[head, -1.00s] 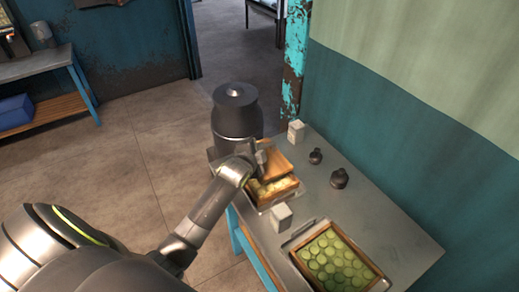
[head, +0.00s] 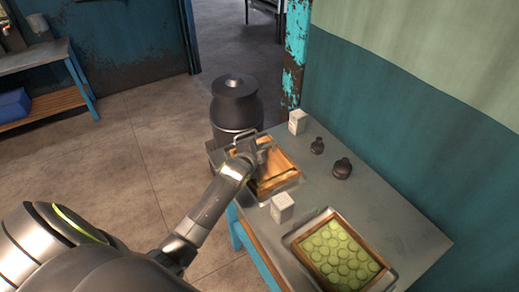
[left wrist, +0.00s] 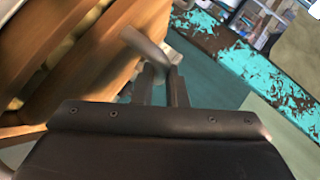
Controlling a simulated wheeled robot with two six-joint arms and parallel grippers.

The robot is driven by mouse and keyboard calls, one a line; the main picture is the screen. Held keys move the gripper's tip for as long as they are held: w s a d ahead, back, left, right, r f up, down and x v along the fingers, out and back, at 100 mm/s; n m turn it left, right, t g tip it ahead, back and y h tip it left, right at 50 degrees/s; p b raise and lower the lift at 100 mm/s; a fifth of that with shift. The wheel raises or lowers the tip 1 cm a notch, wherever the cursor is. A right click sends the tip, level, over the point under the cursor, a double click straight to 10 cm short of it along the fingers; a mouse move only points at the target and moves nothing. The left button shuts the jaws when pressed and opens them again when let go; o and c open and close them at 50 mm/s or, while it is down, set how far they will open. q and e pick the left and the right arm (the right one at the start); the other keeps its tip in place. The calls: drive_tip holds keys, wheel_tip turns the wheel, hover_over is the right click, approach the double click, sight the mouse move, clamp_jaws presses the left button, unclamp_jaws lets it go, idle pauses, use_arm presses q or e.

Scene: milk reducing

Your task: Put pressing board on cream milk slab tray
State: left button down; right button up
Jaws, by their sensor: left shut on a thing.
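The wooden pressing board (head: 283,165) lies over the rear tray (head: 297,182) on the table and covers most of it. My left gripper (head: 258,155) is at the board's left side, its fingers partly hidden by my wrist. In the left wrist view my gripper (left wrist: 162,78) is shut on the board's grey metal handle (left wrist: 146,46), with the brown board (left wrist: 80,60) beside it. I cannot tell whether the board rests fully flat in the tray; the milk slabs under it are hidden. My right gripper is not in view.
A second tray (head: 292,242) with round green pieces is at the table's front. White cartons (head: 282,207) (head: 297,121) and two dark round weights (head: 342,168) (head: 317,145) stand on the grey table (head: 385,215). A dark metal can (head: 235,105) stands behind the table's left end.

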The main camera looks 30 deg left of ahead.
use_arm(q)
drive_tip(key=shift+f+p, duration=0.25)
drive_tip(key=shift+p, duration=0.25)
idle(1.4)
drive_tip(key=c, duration=1.4)
unclamp_jaws()
drive_tip(key=shift+s, duration=0.1)
drive_tip(key=b+v, duration=0.1)
drive_tip(key=v, duration=1.6)
drive_tip(key=shift+s+r, duration=0.15)
